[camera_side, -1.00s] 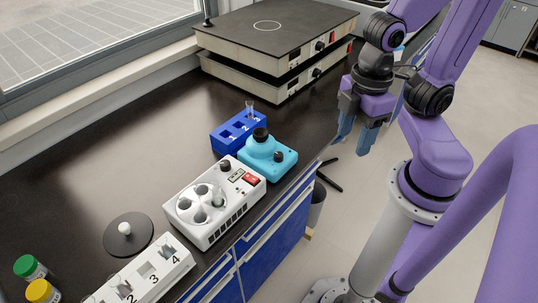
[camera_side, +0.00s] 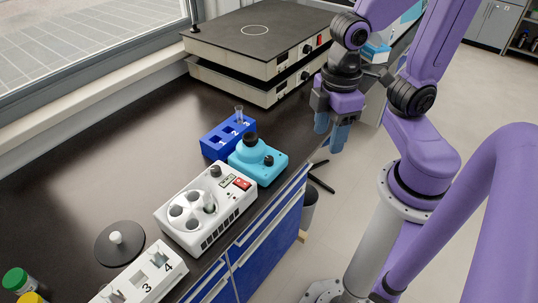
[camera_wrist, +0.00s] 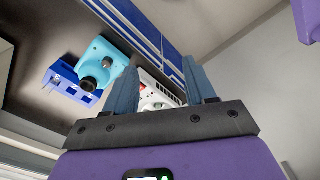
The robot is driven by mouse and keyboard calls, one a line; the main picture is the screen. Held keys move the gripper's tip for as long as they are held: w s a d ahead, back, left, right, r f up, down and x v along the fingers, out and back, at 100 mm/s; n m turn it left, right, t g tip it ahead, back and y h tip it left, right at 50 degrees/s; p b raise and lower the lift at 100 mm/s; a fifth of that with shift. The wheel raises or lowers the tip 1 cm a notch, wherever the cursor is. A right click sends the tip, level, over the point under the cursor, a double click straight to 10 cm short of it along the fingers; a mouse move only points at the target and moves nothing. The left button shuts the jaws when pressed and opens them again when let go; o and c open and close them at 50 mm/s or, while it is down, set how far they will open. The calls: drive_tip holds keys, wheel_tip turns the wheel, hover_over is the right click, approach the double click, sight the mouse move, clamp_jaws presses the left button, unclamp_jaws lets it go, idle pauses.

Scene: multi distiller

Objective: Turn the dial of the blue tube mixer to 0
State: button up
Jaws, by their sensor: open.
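The blue tube mixer (camera_side: 248,170) is a light blue box with a black cup on top, standing near the bench's front edge. Its black dial (camera_side: 269,160) is on the right part of its top. No readable mark shows the dial's setting. In the wrist view the mixer (camera_wrist: 101,66) is at the left, beyond my left finger. My gripper (camera_side: 330,131) is open and empty, with its blue fingers pointing down. It is to the right of the mixer and above it, apart from it, near the bench's front edge. In the wrist view my gripper (camera_wrist: 160,75) has its fingers spread.
A dark blue tube rack (camera_side: 216,141) stands directly behind the mixer, and a white centrifuge (camera_side: 223,222) stands close on its near left. Stacked hotplates (camera_side: 207,72) are farther back. A white numbered rack (camera_side: 172,271) and a black round lid (camera_side: 106,252) lie at the front left.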

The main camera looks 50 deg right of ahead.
drive_tip(key=w+m, duration=0.4)
drive_tip(key=w, duration=0.6)
drive_tip(key=m, duration=0.3)
approach(269, 158)
wheel_tip(269, 158, down, 9)
drive_tip(key=shift+w+a+r, duration=0.1)
drive_tip(key=shift+r, duration=0.05)
idle(0.3)
clamp_jaws()
drive_tip(key=shift+n, duration=0.8)
